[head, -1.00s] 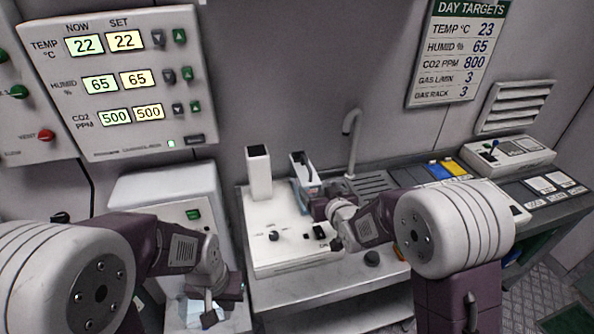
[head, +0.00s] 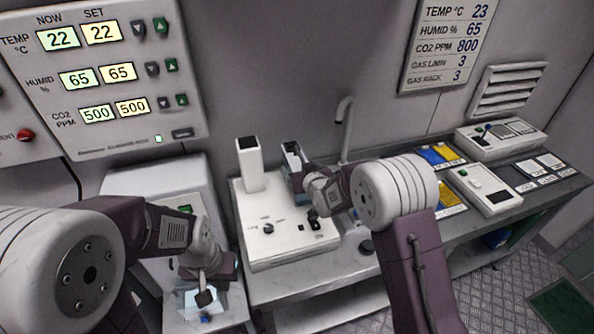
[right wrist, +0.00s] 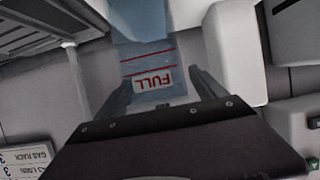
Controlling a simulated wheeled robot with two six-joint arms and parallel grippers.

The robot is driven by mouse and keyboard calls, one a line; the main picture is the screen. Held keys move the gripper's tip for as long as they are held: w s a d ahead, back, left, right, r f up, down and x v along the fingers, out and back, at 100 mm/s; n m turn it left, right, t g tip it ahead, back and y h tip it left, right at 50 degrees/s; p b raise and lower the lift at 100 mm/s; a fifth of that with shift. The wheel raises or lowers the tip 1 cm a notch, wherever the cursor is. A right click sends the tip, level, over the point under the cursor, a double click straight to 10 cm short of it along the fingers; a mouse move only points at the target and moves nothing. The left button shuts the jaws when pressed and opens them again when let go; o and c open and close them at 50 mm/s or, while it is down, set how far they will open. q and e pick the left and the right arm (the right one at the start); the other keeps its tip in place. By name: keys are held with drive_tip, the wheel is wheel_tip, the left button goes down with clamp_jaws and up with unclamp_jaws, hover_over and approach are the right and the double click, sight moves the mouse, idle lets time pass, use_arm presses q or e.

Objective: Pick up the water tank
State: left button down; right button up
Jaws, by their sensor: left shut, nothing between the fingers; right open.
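The water tank (head: 293,160) is a pale bluish, see-through box standing at the back right of the white machine (head: 262,222). In the right wrist view the tank (right wrist: 143,45) shows red lines and a label reading FULL. My right gripper (right wrist: 163,85) is open, its two fingers pointing at the tank, one toward each side; I cannot tell whether they touch it. In the head view the right wrist partly hides the tank's lower part. My left gripper (head: 205,298) is shut and empty, low at the left over a pale bluish item.
A white column (head: 249,165) rises from the machine left of the tank. A curved tap (head: 343,125) stands behind at right. Blue and yellow packs (head: 437,155) and control boxes (head: 485,188) lie along the bench to the right. A wall panel (head: 100,80) hangs at left.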

sight(300, 156)
drive_tip(key=shift+x, duration=1.15)
drive_tip(key=shift+s+d+r, duration=0.1)
drive_tip(key=shift+s, duration=0.05)
drive_tip(key=c, duration=0.4)
clamp_jaws()
drive_tip(key=shift+r, duration=0.1)
drive_tip(key=shift+r, duration=0.3)
drive_tip(key=r, duration=0.4)
drive_tip(key=shift+s+d, duration=0.25)
drive_tip(key=shift+s, duration=0.05)
drive_tip(key=w+d+r+v, duration=0.1)
drive_tip(key=d+v, duration=0.1)
drive_tip(key=v, duration=1)
drive_tip(key=shift+r+b, duration=0.3)
drive_tip(key=shift+r, duration=0.05)
